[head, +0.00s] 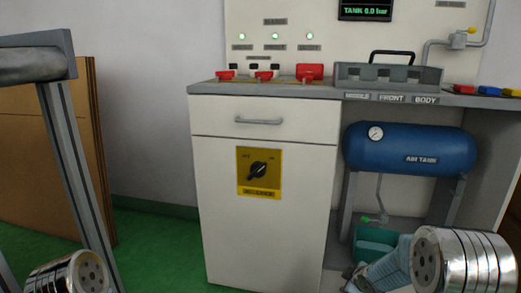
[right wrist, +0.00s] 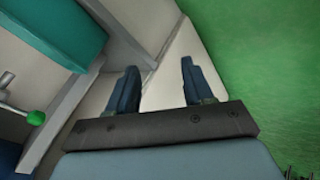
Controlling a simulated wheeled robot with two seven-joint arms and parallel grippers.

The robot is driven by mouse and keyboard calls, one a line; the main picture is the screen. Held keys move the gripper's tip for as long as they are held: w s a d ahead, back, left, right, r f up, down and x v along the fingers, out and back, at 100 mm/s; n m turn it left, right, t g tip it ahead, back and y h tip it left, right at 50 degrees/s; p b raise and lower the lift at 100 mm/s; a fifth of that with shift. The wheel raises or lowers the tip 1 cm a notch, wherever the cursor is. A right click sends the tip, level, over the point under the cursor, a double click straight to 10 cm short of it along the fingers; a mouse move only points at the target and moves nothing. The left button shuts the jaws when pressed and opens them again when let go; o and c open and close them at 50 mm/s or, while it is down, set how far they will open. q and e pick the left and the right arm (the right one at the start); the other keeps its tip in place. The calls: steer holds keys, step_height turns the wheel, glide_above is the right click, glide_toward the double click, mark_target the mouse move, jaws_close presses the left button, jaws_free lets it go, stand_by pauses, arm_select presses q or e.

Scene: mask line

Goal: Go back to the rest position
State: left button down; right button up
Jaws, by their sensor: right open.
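My right gripper (right wrist: 160,78) is open in the right wrist view. Its two dark blue fingers stand apart with nothing between them, in front of a pale panel. In the head view my right arm's chrome joint and a light blue part show at the bottom right, low before the workbench; the fingertips are not clear there. My left gripper is not in view; only a chrome joint of my left arm shows at the bottom left of the head view.
A white cabinet (head: 262,210) with a black rotary switch (head: 258,170) stands ahead. A blue air tank (head: 410,148) sits right of it, above a teal bin (head: 375,241). The bin (right wrist: 62,28) and a green valve knob (right wrist: 36,117) lie left of my right gripper. Green floor (head: 160,250) is open left.

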steer(key=s+a+f+m+g+y, duration=0.1)
steer(key=s+a+f+m+g, duration=0.1)
steer(key=s+a+f+m, duration=0.5)
steer(key=s+a+f+m+g+y, duration=0.15)
steer(key=s+a+f, duration=0.3)
steer(key=s, duration=0.65)
steer(key=s+a+f+m+g+y, duration=0.2)
steer(key=s+a+f+m+g, duration=0.15)
steer(key=s+f, duration=0.5)
steer(key=s+a+r+p, duration=0.1)
steer(key=r+p, duration=0.8)
steer(key=s+a+r+p, duration=0.1)
steer(key=s+r+p, duration=0.1)
steer(key=r+p, duration=0.6)
steer(key=shift+s+a+r+m+p, duration=0.15)
steer(key=shift+s+r+m+p, duration=0.15)
steer(key=shift+r, duration=0.65)
